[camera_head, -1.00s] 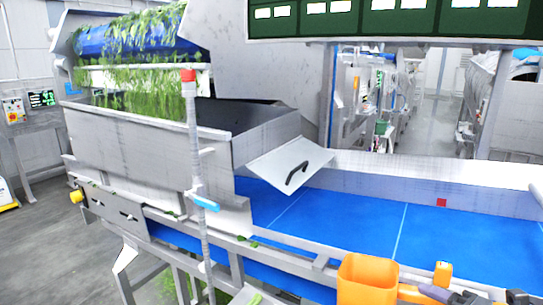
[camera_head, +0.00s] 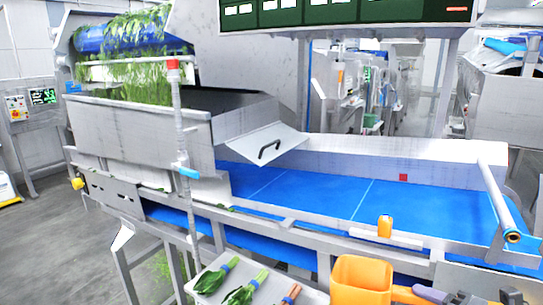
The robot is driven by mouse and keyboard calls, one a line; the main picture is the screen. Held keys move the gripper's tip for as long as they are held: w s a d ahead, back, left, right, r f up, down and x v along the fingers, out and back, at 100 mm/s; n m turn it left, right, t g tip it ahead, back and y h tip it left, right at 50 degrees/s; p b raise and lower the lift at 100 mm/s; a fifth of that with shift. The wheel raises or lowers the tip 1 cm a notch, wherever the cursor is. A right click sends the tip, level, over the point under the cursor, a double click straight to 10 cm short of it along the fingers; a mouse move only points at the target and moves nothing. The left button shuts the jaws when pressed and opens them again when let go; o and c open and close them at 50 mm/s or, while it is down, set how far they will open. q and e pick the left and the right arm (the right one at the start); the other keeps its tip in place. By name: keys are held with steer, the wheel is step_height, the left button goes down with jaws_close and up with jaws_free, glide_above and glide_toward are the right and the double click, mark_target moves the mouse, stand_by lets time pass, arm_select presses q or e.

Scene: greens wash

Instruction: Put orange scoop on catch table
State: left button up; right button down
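The orange scoop (camera_head: 362,281) is at the bottom of the head view, in front of the conveyor. Its open-topped cup is upright and its handle runs right to my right gripper (camera_head: 428,294). The gripper looks shut on the handle; its fingers are partly cut off by the lower edge. A light grey surface (camera_head: 312,297), possibly the catch table, shows at the bottom, left of the scoop. Bunches of greens with blue bands and a reddish bunch lie on it. The scoop is apart from those bunches. My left gripper is not in view.
A blue conveyor belt (camera_head: 320,198) with metal side rails runs behind the scoop. A steel hopper (camera_head: 140,130) with greens and a post (camera_head: 179,140) stand left. Grey floor is open at far left.

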steer(key=shift+w+a+f+b, duration=0.15)
steer(key=shift+a+f+b, duration=0.15)
steer(key=shift+f, duration=0.25)
steer(key=shift+w+a+f+b, duration=0.2)
steer(key=shift+f+b, duration=0.2)
steer(key=shift+f, duration=0.15)
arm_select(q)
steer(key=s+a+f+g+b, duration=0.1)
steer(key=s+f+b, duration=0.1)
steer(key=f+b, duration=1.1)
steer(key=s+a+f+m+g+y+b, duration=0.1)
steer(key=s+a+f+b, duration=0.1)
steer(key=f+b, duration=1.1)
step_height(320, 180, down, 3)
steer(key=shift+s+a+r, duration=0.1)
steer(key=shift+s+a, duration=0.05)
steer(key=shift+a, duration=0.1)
arm_select(e)
steer(key=s+a+f+n+g+y, duration=0.2)
steer(key=a+f, duration=0.3)
steer(key=f, duration=0.7)
steer(key=s+a+f+n+g+y, duration=0.2)
steer(key=s+a+f, duration=0.2)
steer(key=f, duration=0.8)
steer(key=shift+a+f+n, duration=0.25)
steer(key=shift+a+n, duration=0.15)
steer(key=shift+a, duration=0.2)
